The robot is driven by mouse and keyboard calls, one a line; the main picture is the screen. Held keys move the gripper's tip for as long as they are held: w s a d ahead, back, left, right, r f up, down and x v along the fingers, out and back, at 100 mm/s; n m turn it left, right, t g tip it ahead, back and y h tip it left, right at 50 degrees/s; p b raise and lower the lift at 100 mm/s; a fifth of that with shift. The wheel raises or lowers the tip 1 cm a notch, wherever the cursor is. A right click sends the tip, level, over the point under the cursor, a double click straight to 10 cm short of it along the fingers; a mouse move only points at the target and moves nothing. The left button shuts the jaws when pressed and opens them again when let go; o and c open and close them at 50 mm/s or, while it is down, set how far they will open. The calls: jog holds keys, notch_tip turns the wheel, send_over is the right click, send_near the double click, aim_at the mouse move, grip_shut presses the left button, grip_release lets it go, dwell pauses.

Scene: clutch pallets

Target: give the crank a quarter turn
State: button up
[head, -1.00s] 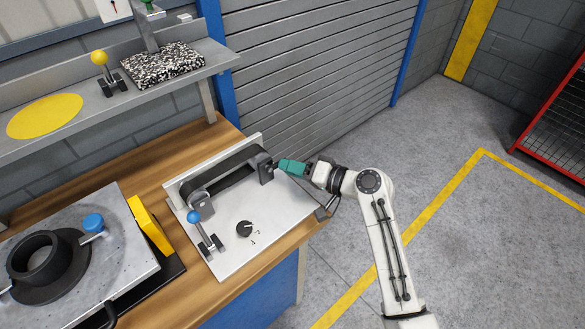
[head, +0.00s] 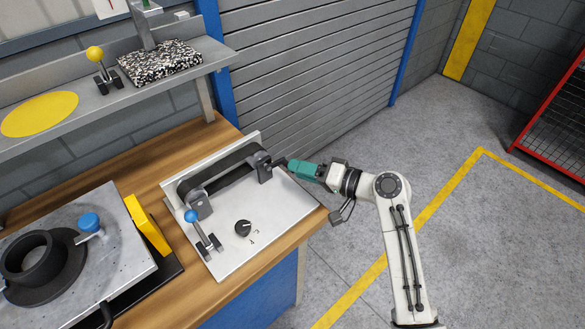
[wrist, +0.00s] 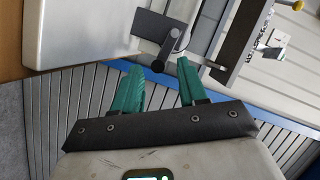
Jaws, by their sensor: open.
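The crank (wrist: 171,46) is a grey arm with a dark round end, on the dark right-hand bracket (head: 262,167) of a belt unit. In the head view it is small, at the bracket's right side. My gripper (head: 288,167) has green fingers and sits just right of the crank, pointing at it. In the wrist view my gripper (wrist: 159,65) is open, and the crank's dark end appears between the two fingertips. Whether the fingers surround it or stop short of it, I cannot tell. Nothing is gripped.
The white plate (head: 270,225) under the belt unit holds a black dial (head: 243,228) and a blue-knobbed lever (head: 191,216). A shelf (head: 110,100) runs above the wooden bench (head: 150,170). A grey shutter (head: 310,70) stands behind. The floor right of the bench is open.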

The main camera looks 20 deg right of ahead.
jog(key=b+v, duration=0.1)
jog(key=v, duration=0.6)
dwell(0.4)
